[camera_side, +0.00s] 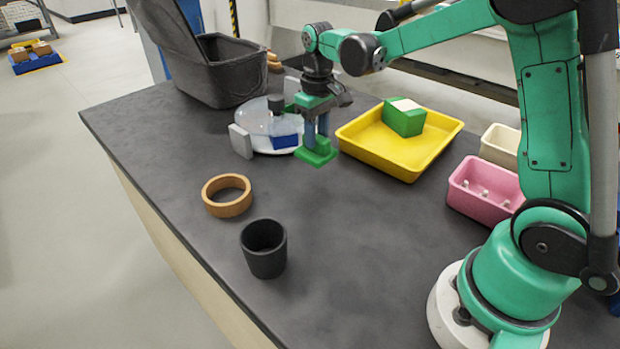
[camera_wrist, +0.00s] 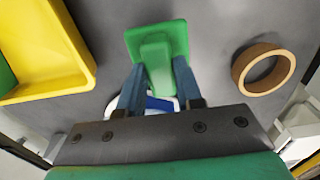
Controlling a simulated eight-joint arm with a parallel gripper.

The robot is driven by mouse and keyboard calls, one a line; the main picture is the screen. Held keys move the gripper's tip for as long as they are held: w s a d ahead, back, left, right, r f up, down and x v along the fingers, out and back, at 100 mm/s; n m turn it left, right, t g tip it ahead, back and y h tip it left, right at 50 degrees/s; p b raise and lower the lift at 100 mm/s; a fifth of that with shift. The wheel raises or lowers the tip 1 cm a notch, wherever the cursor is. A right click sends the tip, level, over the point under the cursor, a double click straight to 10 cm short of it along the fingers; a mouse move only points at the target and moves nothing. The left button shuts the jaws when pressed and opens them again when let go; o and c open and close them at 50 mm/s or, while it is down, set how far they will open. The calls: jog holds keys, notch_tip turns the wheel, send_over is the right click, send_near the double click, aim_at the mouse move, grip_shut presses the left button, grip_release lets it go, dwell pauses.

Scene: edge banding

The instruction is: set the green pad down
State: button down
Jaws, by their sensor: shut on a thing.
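The green pad (camera_side: 316,155) is a flat green plate with a raised green grip block on top. My gripper (camera_side: 316,138) is shut on this block, with its blue-grey fingers on either side. In the wrist view the pad (camera_wrist: 168,40) shows flat and level between the two fingertips of my gripper (camera_wrist: 155,78). In the side view the pad is low over the dark table (camera_side: 330,230), between the white round plate and the yellow tray. I cannot tell whether its underside touches the table.
A yellow tray (camera_side: 385,154) holding a green block (camera_side: 404,117) stands right of the pad. A white round plate (camera_side: 254,141) with a blue block (camera_side: 285,141) is close on the left. A tan ring (camera_side: 227,206) and black cup (camera_side: 264,262) stand nearer. The table middle is clear.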

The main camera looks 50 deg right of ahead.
aim_at(316, 157)
jog(key=shift+f, duration=2.8)
jog(key=shift+f, duration=0.15)
jog(key=c, duration=0.6)
grip_release()
